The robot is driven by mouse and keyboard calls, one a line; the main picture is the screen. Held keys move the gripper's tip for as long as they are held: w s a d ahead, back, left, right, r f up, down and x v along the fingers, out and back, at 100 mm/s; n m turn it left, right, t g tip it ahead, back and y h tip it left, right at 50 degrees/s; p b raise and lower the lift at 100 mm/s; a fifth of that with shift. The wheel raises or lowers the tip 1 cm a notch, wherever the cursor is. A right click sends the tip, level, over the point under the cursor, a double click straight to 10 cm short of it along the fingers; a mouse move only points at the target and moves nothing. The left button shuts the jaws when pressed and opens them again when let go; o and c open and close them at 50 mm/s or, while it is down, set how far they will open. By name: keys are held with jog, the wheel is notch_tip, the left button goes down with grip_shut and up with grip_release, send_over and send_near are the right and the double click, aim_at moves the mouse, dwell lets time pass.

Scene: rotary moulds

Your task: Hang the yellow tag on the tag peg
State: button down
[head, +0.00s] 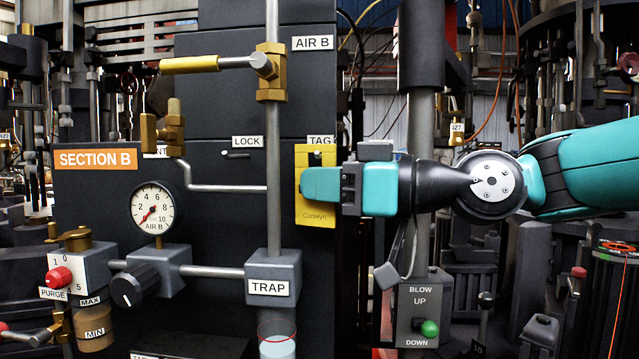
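The yellow tag (316,216) is upright, face towards me, at the right edge of the dark panel, just under the TAG label. Dark lettering shows near its lower edge. A dark opening is near its top, and a small pale-tipped part that looks like the tag peg (317,155) shows there. I cannot tell whether the peg passes through the opening. My gripper (318,185) reaches in from the right, with a teal finger across the front of the tag's middle. The far finger is hidden, so its grip on the tag is unclear.
A LOCK peg (236,155) stands out left of the tag. A vertical grey pipe (273,130) with a yellow-handled valve (190,64) runs between them. A pressure gauge (152,208) is further left. The BLOW switch box (418,310) stands below my arm.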

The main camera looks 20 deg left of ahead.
dwell(0.3)
jog(key=c, duration=1.2)
grip_release()
jog(key=shift+d, duration=0.1)
jog(key=shift+w+d, duration=0.1)
